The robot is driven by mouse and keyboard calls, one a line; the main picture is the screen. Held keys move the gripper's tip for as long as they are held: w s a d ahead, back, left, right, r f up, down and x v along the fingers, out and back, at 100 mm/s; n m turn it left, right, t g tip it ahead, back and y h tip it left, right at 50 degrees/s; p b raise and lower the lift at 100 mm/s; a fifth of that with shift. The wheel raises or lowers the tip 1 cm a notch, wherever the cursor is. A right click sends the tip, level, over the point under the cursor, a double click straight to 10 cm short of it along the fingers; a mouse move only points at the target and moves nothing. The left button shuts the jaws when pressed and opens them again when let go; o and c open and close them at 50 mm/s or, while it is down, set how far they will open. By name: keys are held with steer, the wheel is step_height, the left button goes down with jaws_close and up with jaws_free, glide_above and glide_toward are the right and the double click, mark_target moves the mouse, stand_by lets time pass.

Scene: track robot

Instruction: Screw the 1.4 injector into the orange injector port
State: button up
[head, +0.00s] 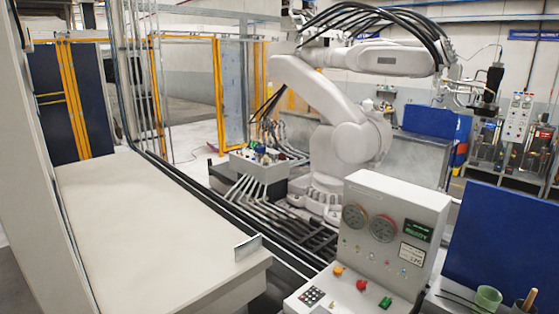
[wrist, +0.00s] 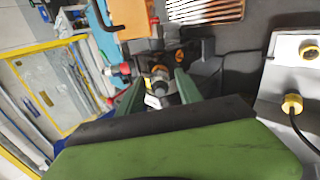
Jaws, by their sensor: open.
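My gripper (wrist: 157,90) shows in the wrist view as two green fingers, spread apart. A pale metal cylindrical part (wrist: 160,83) with a yellowish ring and a small white label lies between or just beyond the fingers. It may be an injector, but I cannot read a 1.4 mark. Contact with the fingers cannot be made out. An orange block (wrist: 128,18) is at the top of the wrist view; whether it belongs to the orange injector port is unclear. No injector or port can be picked out in the head view, and my gripper does not show there.
In the wrist view, a light box (wrist: 285,75) with yellow fittings and a black cable is at right. A red fitting (wrist: 120,68) sits left of the fingers.

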steer(key=n, duration=0.3)
steer(key=shift+n, duration=0.4)
steer(key=n, duration=0.7)
steer(key=shift+n, duration=0.3)
steer(key=shift+n, duration=1.2)
steer(key=n, duration=0.9)
steer(key=shift+n, duration=0.4)
